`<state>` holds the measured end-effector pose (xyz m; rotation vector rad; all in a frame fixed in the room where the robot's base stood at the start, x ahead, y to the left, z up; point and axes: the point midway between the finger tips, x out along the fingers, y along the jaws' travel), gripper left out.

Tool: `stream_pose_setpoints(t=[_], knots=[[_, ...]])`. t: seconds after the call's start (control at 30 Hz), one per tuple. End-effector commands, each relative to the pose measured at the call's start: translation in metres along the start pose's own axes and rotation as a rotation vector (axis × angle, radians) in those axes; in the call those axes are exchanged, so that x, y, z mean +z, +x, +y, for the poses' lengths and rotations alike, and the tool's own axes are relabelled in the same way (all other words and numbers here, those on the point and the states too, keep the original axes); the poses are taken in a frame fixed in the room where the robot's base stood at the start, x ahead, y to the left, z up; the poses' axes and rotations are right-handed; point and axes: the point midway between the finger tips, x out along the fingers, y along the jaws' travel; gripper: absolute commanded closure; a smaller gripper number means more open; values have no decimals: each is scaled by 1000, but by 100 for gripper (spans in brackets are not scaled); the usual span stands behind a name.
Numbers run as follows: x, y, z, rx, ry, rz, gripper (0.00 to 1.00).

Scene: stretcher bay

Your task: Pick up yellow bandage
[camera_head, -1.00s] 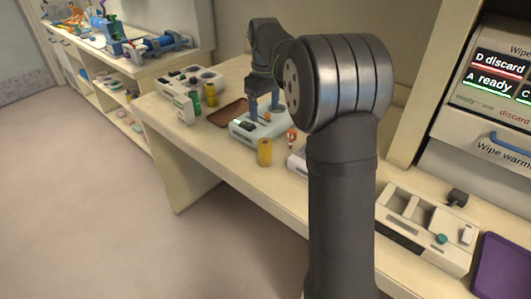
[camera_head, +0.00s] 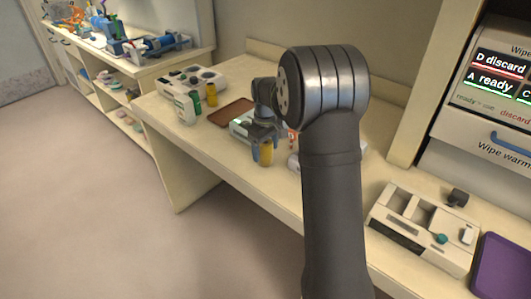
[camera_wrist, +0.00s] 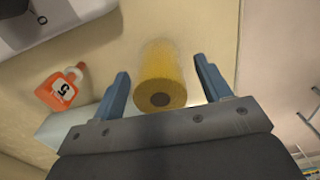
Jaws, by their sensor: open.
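The yellow bandage (camera_wrist: 163,72) is a roll with a dark core hole. In the wrist view it lies between the two blue fingers of my open gripper (camera_wrist: 163,85), with a gap on each side. In the head view the yellow bandage (camera_head: 265,153) stands upright near the front edge of the counter (camera_head: 225,158). There my gripper (camera_head: 265,145) is at the roll, and its fingers partly cover it.
An orange bottle marked 5 (camera_wrist: 62,90) lies left of my gripper in the wrist view. A brown tray (camera_head: 231,111) and a white device (camera_head: 242,128) are close by. A sorting unit (camera_head: 425,225) and purple tray (camera_head: 503,265) are at right.

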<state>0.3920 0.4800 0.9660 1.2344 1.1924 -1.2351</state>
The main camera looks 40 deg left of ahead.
Motion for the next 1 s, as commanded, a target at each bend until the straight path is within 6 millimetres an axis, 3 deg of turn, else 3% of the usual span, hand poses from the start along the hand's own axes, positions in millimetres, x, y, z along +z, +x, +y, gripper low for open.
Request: stream_pose_setpoints(t=[0.13, 0.4, 0.67, 1.0], knots=[[0, 17, 0, -1, 0, -1, 30], [0, 20, 0, 1, 0, 1, 30], [0, 20, 0, 0, 0, 1, 79], [0, 17, 0, 1, 0, 2, 79]])
